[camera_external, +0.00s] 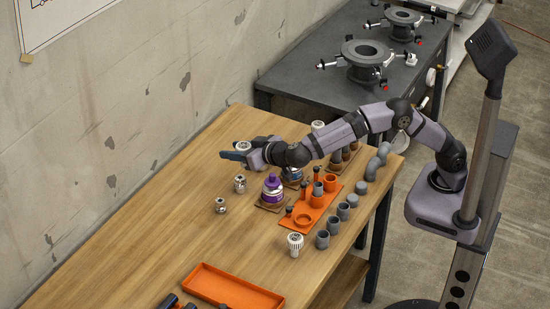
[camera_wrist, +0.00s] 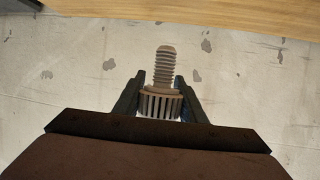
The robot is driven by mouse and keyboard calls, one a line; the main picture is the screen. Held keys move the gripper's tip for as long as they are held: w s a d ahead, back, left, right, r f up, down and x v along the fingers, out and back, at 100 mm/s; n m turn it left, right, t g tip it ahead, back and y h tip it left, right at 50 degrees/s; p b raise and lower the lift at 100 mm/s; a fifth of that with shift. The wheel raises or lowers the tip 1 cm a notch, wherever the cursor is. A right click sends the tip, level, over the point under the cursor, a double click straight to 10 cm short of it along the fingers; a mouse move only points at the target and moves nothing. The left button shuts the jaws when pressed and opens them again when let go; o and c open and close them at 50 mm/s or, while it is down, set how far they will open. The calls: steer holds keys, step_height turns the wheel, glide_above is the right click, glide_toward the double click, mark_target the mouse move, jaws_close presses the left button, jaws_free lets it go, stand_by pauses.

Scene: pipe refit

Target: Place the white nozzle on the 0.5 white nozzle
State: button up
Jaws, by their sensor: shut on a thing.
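My gripper (camera_external: 236,156) is at the end of my outstretched arm, above the far part of the wooden table. In the wrist view my gripper (camera_wrist: 160,82) has its two dark fingers on either side of a nozzle (camera_wrist: 161,104), shut on its ribbed collar. The nozzle's threaded end points away from the palm; it looks greyish brown in shadow. The same nozzle shows pale at the fingers in the external view (camera_external: 243,146). Another white ribbed nozzle (camera_external: 295,240) stands upright near the table's front edge. A pale top (camera_external: 317,125) shows behind my arm. No size marking is readable.
The wooden table (camera_external: 130,240) is clear at left. Two metal fittings (camera_external: 240,184) (camera_external: 220,205) stand below my gripper. A purple bottle-like part (camera_external: 272,188), an orange holder (camera_external: 292,222) and several grey pipe pieces (camera_external: 323,240) crowd the right. An orange tray (camera_external: 230,290) lies in front.

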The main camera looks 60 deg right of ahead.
steer(key=s+a+r+n+y+p, duration=0.25)
steer(key=s+a+n+y, duration=0.2)
steer(key=s+a, duration=1.1)
steer(key=s+d+f+m+h, duration=0.2)
steer(key=s+d+f+m, duration=0.1)
steer(key=s+d+f, duration=0.4)
step_height(320, 180, down, 8)
steer(key=w, duration=0.1)
steer(key=shift+w+d+p, duration=0.15)
steer(key=shift+d+p, duration=0.2)
steer(key=shift+n, duration=0.25)
steer(key=o, duration=1)
steer(key=shift+o, duration=0.2)
